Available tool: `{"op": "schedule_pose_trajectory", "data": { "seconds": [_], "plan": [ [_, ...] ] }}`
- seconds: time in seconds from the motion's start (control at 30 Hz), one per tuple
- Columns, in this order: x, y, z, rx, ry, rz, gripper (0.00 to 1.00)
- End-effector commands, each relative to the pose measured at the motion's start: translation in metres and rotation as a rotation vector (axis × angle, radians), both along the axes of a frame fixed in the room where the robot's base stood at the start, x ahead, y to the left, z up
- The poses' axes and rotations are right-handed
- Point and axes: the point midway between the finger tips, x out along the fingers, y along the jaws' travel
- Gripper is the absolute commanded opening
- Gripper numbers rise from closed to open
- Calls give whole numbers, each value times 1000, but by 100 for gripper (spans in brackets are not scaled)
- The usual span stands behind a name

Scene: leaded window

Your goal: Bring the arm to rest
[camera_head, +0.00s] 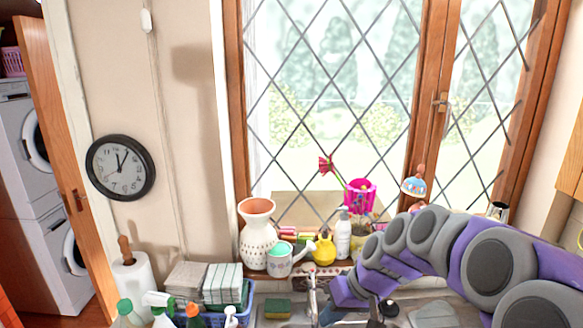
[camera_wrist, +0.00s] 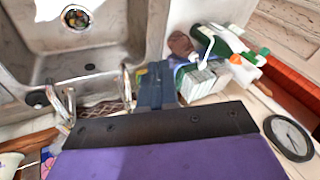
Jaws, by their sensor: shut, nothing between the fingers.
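My purple and grey arm (camera_head: 430,245) reaches in from the right in the head view, bent over the sink area in front of the window. My gripper (camera_head: 332,312) points down near the faucet (camera_head: 312,290), and its tip is partly cut off by the lower edge. In the wrist view, my gripper (camera_wrist: 155,85) shows as narrow blue-grey fingers beyond the purple wrist body. The fingers are shut with nothing held. They appear beside the metal sink (camera_wrist: 100,45); whether they touch anything is unclear.
A white vase (camera_head: 256,240), a watering can (camera_head: 280,262), a yellow pot (camera_head: 324,250) and a pump bottle (camera_head: 343,235) stand on the sill close to my arm. Spray bottles (camera_head: 160,310) and a basket of cloths (camera_head: 222,285) stand left of the sink. A sponge (camera_head: 277,308) lies nearby.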

Motion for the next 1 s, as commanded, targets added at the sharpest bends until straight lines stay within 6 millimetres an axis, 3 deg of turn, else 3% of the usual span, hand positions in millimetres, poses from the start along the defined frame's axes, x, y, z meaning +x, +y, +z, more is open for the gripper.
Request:
{"op": "schedule_pose_trajectory", "data": {
  "seconds": [0.03,0.2,0.6,0.8,1.0],
  "plan": [
    [-23,4,2,-28,20,9,0],
    [-97,1,-2,-127,113,4,0],
    [-257,-35,-33,-401,302,-151,0],
    [-298,-48,-44,-475,349,-227,0],
    [-305,-54,-45,-485,357,-241,0]
  ]
}}
